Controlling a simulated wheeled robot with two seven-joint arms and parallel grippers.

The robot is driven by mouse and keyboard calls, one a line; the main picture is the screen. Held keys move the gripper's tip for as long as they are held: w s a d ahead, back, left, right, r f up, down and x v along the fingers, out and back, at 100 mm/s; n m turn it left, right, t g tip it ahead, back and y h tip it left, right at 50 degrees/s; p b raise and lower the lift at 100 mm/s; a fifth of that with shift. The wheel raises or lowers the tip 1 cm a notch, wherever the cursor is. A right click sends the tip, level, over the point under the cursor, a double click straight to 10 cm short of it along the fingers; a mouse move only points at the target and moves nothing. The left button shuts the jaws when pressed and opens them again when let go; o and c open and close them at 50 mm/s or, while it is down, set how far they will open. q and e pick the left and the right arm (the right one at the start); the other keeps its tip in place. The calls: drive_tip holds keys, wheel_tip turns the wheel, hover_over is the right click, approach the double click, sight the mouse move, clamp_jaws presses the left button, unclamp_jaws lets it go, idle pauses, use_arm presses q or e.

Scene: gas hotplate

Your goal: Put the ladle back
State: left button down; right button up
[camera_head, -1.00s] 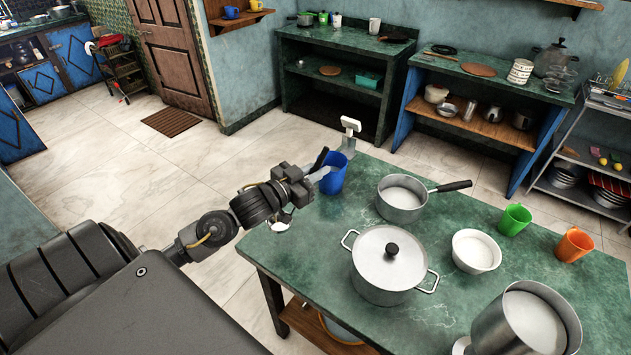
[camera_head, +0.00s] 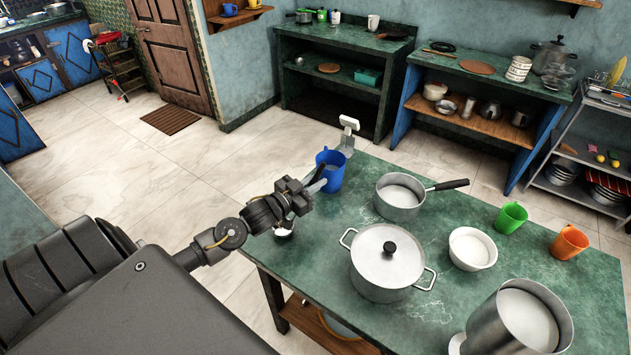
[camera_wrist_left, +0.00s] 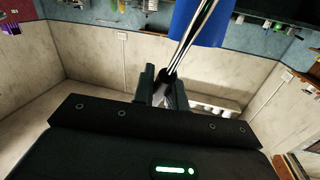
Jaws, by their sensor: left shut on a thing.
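My left gripper (camera_head: 312,186) is at the table's far left corner, in front of a blue mug (camera_head: 333,168). It is shut on a slim metal handle (camera_wrist_left: 190,42), which I take to be the ladle's. In the wrist view the handle runs up from between the fingers, across the blue mug (camera_wrist_left: 208,22). In the head view a small metal bowl (camera_head: 284,229), probably the ladle's, shows below the gripper near the table's left edge. The wrist hides most of the ladle between. My right gripper is not in view.
The green table (camera_head: 350,216) holds a lidded pot (camera_head: 385,270), a saucepan (camera_head: 398,201), a white bowl (camera_head: 472,248), a green mug (camera_head: 511,217), an orange mug (camera_head: 568,243) and a large metal pitcher (camera_head: 522,318). A white-topped stand (camera_head: 348,128) is behind the blue mug.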

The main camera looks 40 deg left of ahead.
use_arm(q)
drive_tip(key=c, duration=1.9)
unclamp_jaws()
drive_tip(key=shift+f, duration=0.1)
drive_tip(key=o, duration=0.5)
drive_tip(key=s+a+b, duration=0.2)
drive_tip(key=s, duration=0.9)
drive_tip(key=shift+s+a+r, duration=0.15)
drive_tip(key=shift+s+r, duration=0.2)
